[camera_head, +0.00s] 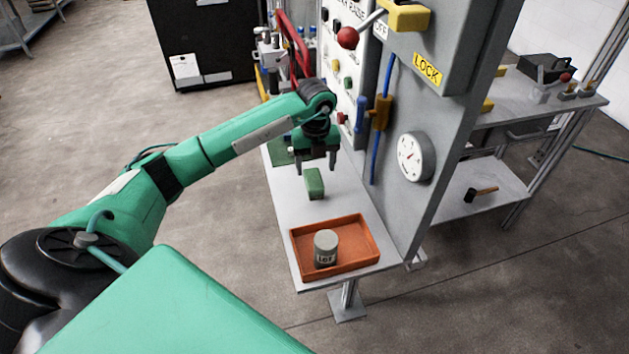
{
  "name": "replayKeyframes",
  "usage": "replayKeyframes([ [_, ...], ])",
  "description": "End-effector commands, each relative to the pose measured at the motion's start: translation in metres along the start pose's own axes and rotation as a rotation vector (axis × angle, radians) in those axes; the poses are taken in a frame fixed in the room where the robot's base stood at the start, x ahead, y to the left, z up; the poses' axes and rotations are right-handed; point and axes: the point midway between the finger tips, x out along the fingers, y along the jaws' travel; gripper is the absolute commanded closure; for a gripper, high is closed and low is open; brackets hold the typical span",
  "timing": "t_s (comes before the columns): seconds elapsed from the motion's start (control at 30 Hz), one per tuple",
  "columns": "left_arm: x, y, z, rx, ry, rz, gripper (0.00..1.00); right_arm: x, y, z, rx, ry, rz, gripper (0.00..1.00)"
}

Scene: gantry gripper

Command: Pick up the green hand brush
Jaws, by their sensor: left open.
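The green hand brush (314,183) is a small green block-like piece on the grey shelf (291,217), between the orange tray and my gripper. My left gripper (317,168) hangs pointing down just behind and above the brush, its dark fingers apart and empty. The fingertips look close to the brush's far end; whether they touch it I cannot tell. My right gripper is not in view.
An orange tray (372,254) holding a grey can (326,246) sits at the shelf's near end. A hammer (481,193) lies on a shelf farther right.

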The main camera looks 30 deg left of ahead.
Motion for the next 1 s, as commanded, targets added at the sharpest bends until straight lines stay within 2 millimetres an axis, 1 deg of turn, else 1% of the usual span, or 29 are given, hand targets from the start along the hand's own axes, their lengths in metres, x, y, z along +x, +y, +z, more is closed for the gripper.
replayKeyframes([
  [0.03, 0.005, 0.0, 0.0, 0.0, 0.001, 0.001, 0.34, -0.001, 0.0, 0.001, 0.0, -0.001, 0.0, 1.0],
  [0.23, 0.017, 0.002, -0.001, 0.001, 0.002, 0.002, 0.34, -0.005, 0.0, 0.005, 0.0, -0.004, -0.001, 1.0],
  [0.4, 0.041, 0.006, -0.002, -0.001, 0.003, 0.002, 0.34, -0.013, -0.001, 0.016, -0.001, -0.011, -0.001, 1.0],
  [0.5, 0.054, 0.005, -0.001, 0.0, 0.002, 0.001, 0.34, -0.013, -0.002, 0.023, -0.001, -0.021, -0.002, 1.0],
  [0.6, 0.06, 0.004, -0.001, 0.001, 0.001, 0.0, 0.34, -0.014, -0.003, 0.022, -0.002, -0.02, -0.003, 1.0],
  [0.8, 0.062, 0.004, -0.001, 0.001, -0.001, -0.001, 0.34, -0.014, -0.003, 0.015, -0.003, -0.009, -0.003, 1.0],
  [0.83, 0.062, 0.004, -0.001, 0.001, -0.001, -0.001, 0.36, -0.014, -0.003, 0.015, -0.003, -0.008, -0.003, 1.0],
  [0.97, 0.062, 0.004, -0.001, 0.001, 0.0, -0.001, 0.61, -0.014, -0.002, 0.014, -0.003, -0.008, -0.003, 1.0],
  [1.0, 0.062, 0.004, -0.001, 0.001, 0.0, -0.001, 0.69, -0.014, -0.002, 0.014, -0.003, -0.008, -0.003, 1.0],
])
